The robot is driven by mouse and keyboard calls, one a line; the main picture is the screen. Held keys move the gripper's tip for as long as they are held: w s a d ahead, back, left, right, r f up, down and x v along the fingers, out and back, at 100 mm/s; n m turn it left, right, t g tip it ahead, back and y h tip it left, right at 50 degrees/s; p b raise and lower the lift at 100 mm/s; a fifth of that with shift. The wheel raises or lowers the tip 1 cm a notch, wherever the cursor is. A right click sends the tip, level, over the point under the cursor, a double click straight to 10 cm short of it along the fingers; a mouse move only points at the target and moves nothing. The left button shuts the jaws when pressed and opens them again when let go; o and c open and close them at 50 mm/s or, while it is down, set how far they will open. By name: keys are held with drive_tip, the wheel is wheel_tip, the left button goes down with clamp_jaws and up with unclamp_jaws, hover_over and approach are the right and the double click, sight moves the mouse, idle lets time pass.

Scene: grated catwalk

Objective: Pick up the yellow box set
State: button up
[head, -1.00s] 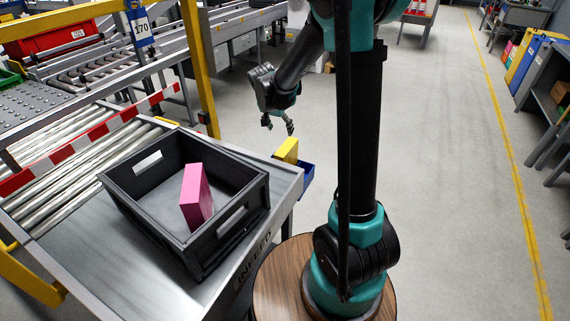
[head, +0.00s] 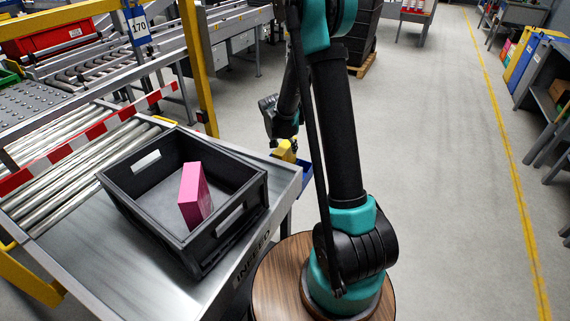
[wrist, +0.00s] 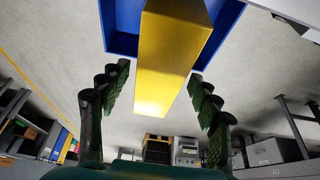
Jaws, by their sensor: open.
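The yellow box (head: 282,151) stands in a small blue bin (head: 306,172) at the right end of the infeed table in the head view. In the wrist view the yellow box (wrist: 172,62) rises out of the blue bin (wrist: 122,25) toward the camera. My gripper (wrist: 156,105) is open, with one finger on each side of the box and gaps showing between fingers and box. In the head view my gripper (head: 285,143) is at the top of the box and partly hides it.
A black crate (head: 117,191) holding a pink box (head: 194,195) stands on the infeed table (head: 190,293), left of the blue bin. Open floor (head: 440,190) lies to the right.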

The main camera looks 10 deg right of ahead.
drive_tip(key=shift+x, duration=1.7)
drive_tip(key=shift+s+f, duration=0.2)
drive_tip(key=shift+f, duration=0.1)
drive_tip(key=shift+c, duration=0.6)
clamp_jaws()
